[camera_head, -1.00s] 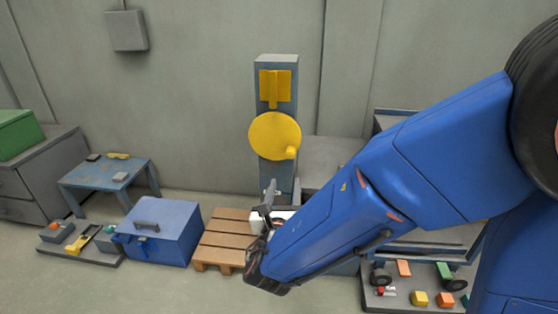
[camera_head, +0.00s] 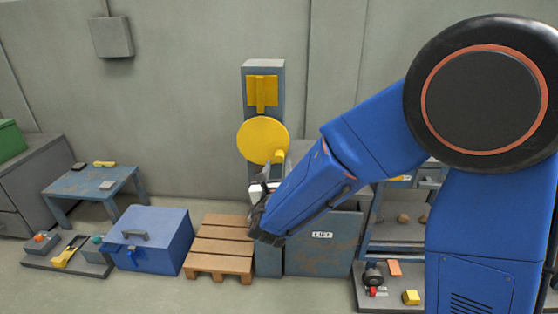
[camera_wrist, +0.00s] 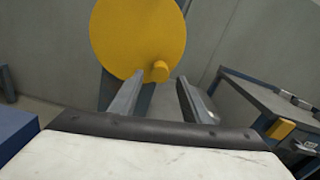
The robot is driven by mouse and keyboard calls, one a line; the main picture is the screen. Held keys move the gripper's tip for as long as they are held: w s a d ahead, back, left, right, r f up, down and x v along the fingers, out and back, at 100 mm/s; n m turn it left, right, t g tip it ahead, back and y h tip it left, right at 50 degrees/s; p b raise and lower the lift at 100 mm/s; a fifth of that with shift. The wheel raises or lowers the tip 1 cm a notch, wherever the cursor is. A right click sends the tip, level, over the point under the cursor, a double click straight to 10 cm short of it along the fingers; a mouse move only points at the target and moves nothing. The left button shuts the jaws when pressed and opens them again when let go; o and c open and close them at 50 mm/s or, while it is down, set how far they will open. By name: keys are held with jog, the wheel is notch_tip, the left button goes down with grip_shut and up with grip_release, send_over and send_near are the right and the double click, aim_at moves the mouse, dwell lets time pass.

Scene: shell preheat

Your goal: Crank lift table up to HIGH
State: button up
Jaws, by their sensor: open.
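The crank is a yellow disc (camera_head: 262,138) with a short yellow knob (camera_head: 279,156) at its lower right, mounted on a grey-blue post (camera_head: 249,103). My gripper (camera_head: 266,178) is just below and slightly left of the knob in the head view. In the wrist view the disc (camera_wrist: 135,35) and its knob (camera_wrist: 160,71) lie ahead of the fingers. My gripper (camera_wrist: 158,95) is open, with nothing between its fingers. The knob appears beyond the fingertips, roughly between them. The lift table (camera_head: 322,252), a blue-grey box labelled LIFT, stands right of the post, partly hidden by my arm.
A wooden pallet (camera_head: 222,262), a blue toolbox (camera_head: 158,250) and a small blue table (camera_head: 75,184) stand to the left. A yellow bracket (camera_head: 262,91) is on the post above the disc. Shelves with parts (camera_head: 410,218) stand to the right. Floor in front is clear.

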aim_at(279, 160)
jog(key=shift+w, duration=2.35)
grip_shut()
